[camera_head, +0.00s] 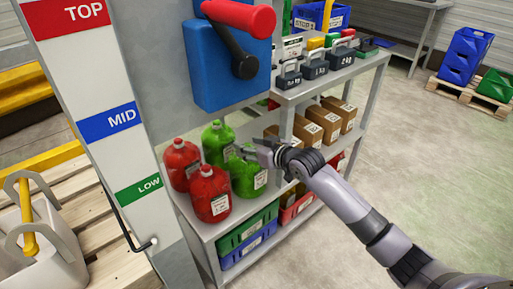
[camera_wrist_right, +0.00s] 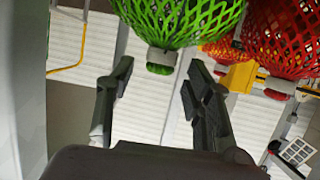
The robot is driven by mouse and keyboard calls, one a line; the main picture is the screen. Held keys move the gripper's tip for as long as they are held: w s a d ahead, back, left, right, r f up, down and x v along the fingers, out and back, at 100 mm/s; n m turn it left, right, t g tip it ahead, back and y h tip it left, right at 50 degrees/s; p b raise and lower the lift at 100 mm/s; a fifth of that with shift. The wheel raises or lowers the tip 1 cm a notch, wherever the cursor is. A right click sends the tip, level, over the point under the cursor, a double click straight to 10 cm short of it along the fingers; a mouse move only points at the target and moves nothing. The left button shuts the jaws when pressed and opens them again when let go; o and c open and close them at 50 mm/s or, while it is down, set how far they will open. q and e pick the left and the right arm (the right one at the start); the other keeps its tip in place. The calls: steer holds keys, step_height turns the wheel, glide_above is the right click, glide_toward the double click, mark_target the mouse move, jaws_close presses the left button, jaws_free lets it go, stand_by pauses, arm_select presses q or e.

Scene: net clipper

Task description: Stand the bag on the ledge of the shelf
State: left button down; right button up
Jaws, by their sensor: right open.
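Two green net bags, a rear one (camera_head: 216,142) and a front one (camera_head: 247,180), stand on the shelf ledge (camera_head: 205,231) beside two red net bags (camera_head: 210,193). Which bag the task means, I cannot tell. My right gripper (camera_head: 256,150) is at the top of the front green bag. In the right wrist view, my open right gripper (camera_wrist_right: 160,76) points at a green net bag (camera_wrist_right: 180,15). Its pale collar and green tuft (camera_wrist_right: 160,62) lie between or just beyond the fingertips; contact is unclear. A red net bag (camera_wrist_right: 290,35) is to the right. My left gripper is out of view.
A post with TOP, MID and LOW labels (camera_head: 105,115) stands left of the bags. A blue block with a red handle (camera_head: 232,75) hangs above them. Brown boxes (camera_head: 322,122) stand to the right, crates (camera_head: 248,235) below.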

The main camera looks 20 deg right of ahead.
steer(key=p+v, duration=0.2)
steer(key=v, duration=0.9)
steer(key=s+f+m+g+h, duration=0.1)
steer(key=s+f+g+h, duration=0.35)
steer(key=f, duration=1.15)
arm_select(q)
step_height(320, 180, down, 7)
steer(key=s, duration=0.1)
arm_select(e)
steer(key=s+a+f+g, duration=0.2)
steer(key=s+f+g, duration=0.1)
steer(key=s+f, duration=0.7)
steer(key=s+a+f+g, duration=0.2)
steer(key=s+f+g, duration=0.1)
steer(key=s+f, duration=0.8)
steer(key=s, duration=0.5)
steer(key=shift+a+f+m, duration=0.2)
steer(key=shift+f+m, duration=0.05)
steer(key=shift+m, duration=0.15)
steer(key=shift+w, duration=0.1)
